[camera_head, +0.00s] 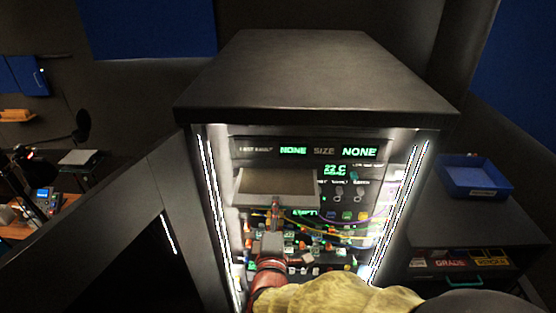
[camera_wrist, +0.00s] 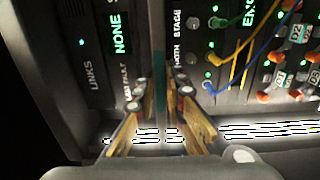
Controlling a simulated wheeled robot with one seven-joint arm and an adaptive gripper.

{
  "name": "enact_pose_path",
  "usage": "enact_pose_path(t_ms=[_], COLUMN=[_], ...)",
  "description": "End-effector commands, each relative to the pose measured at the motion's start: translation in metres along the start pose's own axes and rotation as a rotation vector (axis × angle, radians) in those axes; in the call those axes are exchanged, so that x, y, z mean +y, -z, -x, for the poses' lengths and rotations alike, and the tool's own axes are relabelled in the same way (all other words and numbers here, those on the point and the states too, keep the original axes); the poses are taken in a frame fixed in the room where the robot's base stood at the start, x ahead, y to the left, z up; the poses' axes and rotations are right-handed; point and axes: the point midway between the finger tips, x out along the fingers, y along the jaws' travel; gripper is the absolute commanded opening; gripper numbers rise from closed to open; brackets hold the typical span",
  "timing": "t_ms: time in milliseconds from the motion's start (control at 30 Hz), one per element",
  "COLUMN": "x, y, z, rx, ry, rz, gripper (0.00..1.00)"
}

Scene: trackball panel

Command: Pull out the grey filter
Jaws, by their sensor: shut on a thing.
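The grey filter (camera_head: 268,184) is a flat slab with a brownish top and paler edges. It sticks out of the lit cabinet below the display strip, roughly level. My gripper (camera_head: 275,203) is at the middle of its front edge, with the fingers shut on it. In the wrist view the filter (camera_wrist: 160,35) shows edge-on as a narrow upright band running between my gripper's two fingers (camera_wrist: 164,95). A teal strip shows on this band. The filter's back end and the inside of its slot are hidden.
Yellow, purple and blue cables (camera_head: 350,218) hang close to the right of my gripper. Small knobs and sockets fill the panel below. The open cabinet door (camera_head: 150,235) stands at left. A blue tray (camera_head: 475,177) sits on a dark side unit at right.

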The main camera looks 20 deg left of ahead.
Motion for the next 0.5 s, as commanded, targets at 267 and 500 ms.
enact_pose_path(t_ms=[267,500], x=[0.001,0.001], y=[0.0,0.0], z=[0.013,0.024], rx=[0.0,0.001], ry=[0.001,0.0], rz=[0.0,0.0], gripper=[0.0,0.0])
